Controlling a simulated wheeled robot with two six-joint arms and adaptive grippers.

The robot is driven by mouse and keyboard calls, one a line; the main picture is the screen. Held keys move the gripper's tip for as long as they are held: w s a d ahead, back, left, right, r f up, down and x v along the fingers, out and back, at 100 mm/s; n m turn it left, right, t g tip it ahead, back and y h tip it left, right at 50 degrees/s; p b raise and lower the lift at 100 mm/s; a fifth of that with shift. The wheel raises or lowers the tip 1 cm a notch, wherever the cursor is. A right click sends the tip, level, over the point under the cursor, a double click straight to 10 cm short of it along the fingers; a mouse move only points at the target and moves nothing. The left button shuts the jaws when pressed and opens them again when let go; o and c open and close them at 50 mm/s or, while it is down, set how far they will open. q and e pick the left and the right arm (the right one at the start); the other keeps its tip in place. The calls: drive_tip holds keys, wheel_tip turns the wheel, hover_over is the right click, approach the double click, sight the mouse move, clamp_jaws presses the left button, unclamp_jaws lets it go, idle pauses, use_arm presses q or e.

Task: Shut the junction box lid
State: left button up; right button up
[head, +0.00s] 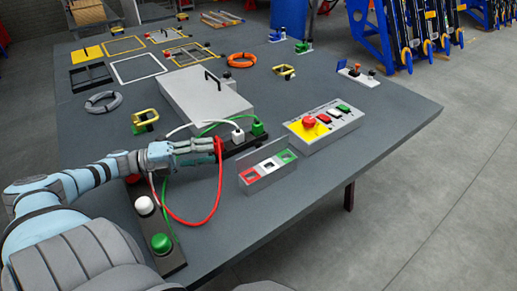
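A small grey box (268,181) with red, white and green sections on top stands near the table's front right. A thin grey panel (262,153) stands raised along its back edge and looks like its open lid. My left gripper (213,147) reaches in from the left, to the left of this box and apart from the panel. Its fingertips are at a red plug (219,144) with a red cable. I cannot tell whether they grip it. My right gripper is not in view.
White (238,136) and green (257,128) plugs sit on a black strip behind the small box. A control box (322,127) with a red button stands to its right. A large grey case (205,98) with a black handle lies behind. The red cable (190,222) loops in front.

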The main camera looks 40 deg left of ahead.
sight(261, 149)
use_arm(q)
drive_tip(key=b+x, duration=0.4)
drive_tip(key=x, duration=0.9)
drive_tip(key=shift+d+r+b, duration=0.1)
drive_tip(key=shift+r+b, duration=0.05)
drive_tip(key=shift+b, duration=0.15)
drive_tip(key=shift+w+d, duration=0.2)
